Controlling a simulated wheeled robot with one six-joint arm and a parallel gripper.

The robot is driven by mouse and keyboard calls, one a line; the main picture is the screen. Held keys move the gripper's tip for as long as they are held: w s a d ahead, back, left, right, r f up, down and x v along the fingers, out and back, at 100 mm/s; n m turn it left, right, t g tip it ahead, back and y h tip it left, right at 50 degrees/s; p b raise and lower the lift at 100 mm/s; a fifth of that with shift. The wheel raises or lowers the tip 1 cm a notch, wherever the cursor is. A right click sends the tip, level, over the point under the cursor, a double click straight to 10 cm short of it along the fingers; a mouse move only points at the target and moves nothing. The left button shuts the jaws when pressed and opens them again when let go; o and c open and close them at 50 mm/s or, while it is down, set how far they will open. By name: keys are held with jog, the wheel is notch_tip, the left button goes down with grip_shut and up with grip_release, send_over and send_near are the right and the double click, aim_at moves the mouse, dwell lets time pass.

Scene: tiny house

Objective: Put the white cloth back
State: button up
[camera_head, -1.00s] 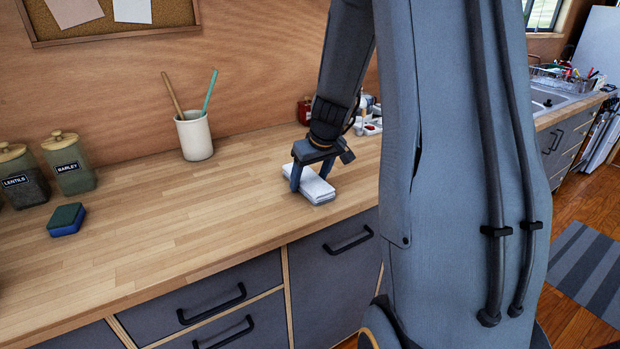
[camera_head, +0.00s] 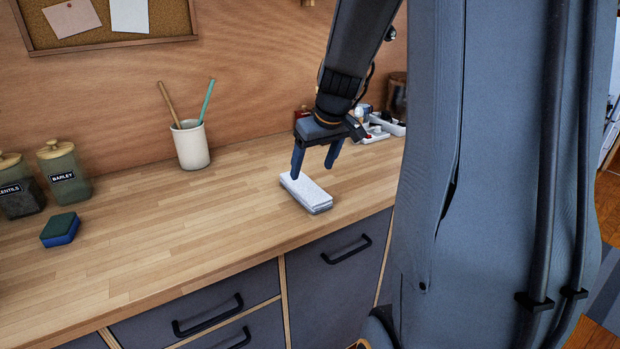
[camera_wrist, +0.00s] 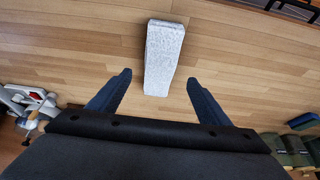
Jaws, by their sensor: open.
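The white cloth (camera_head: 308,192) lies folded flat on the wooden counter, near its front edge. My gripper (camera_head: 314,168) is open and empty, just above and behind the cloth, with its fingers pointing down and apart from it. In the wrist view the cloth (camera_wrist: 163,55) lies ahead of the open gripper (camera_wrist: 157,82), roughly centred between the two fingers. The whole cloth shows in the wrist view.
A white cup (camera_head: 191,146) with two long-handled tools stands left of the gripper. A green and blue sponge (camera_head: 60,230) and labelled jars (camera_head: 64,172) are at the left. Small items in a white tray (camera_head: 385,127) stand behind the gripper. The counter between cup and cloth is clear.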

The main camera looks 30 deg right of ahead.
jog(key=s+a+f, duration=0.1)
jog(key=s+a, duration=0.1)
jog(key=a, duration=0.1)
jog(key=s+a+f+g, duration=0.1)
jog(key=s+a, duration=0.2)
jog(key=a, duration=0.1)
jog(key=s+a+f+g, duration=0.1)
jog(key=s+a+f, duration=0.1)
jog(key=s+a, duration=0.1)
jog(key=shift+s+a, duration=0.25)
jog(key=shift+a, duration=0.1)
jog(key=s+a+f+g, duration=0.2)
jog(key=s+a+f, duration=0.3)
jog(key=s, duration=0.5)
jog(key=shift+a+f, duration=0.15)
jog(key=shift+a, duration=0.6)
